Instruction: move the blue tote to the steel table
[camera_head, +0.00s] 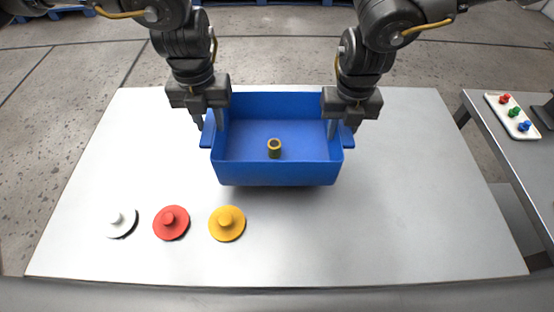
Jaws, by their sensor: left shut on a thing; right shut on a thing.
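The blue tote (280,174) is upright between my grippers in the head view, over the middle of a pale steel-looking table (420,220). A soft shadow lies below it; a small gap to the table top looks likely, but I cannot be sure. A small dark cylinder with a brass-coloured rim (274,149) stands inside on the tote's floor. My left gripper (210,124) is shut on the tote's left side. My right gripper (342,122) is shut on its right side. The fingertips are partly hidden by the tote walls.
A white disc (121,222), a red disc (171,222) and a yellow disc (227,223), each with a knob, lie at the table's front left. The table's right part is clear. A grey side table (535,165) at right holds a white tray (493,101) with coloured knobs.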

